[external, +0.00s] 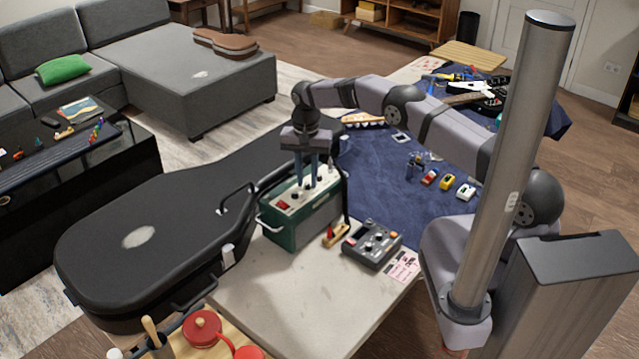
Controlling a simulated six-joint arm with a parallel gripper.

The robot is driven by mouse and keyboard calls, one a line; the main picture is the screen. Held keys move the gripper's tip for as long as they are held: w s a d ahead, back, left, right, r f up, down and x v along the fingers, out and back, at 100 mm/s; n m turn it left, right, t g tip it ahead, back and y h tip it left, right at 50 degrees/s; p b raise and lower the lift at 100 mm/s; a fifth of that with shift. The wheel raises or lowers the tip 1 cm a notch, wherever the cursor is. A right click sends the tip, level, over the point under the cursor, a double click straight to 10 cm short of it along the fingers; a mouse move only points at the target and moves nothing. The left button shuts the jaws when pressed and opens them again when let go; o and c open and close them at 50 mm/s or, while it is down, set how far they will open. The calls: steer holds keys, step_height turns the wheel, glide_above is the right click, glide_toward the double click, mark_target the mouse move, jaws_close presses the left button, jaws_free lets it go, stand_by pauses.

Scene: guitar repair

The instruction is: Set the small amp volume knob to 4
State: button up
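The small amp (300,228) is a dark green box with a pale top panel, standing on the light worktop beside the black guitar case. Its panel carries several small dark knobs and a red part (284,205). My gripper (307,185) points straight down over the panel, its fingertips at or just above the middle of the knob row. A gap shows between the two fingers. The fingers hide part of the row, and I cannot tell whether they touch a knob. The volume knob, its marks and its setting are too small to make out.
The black guitar case (150,225) lies left of the amp. A grey pedal box (372,243) and a small wooden piece with a red part (335,235) stand close on its right. A blue cloth (385,190) with small parts lies behind. The front worktop (300,310) is clear.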

steer(key=shift+f, duration=0.45)
steer(key=shift+r+b, duration=0.2)
steer(key=shift+b, duration=0.2)
stand_by(0.7)
steer(key=shift+c, duration=0.7)
steer(key=c, duration=0.3)
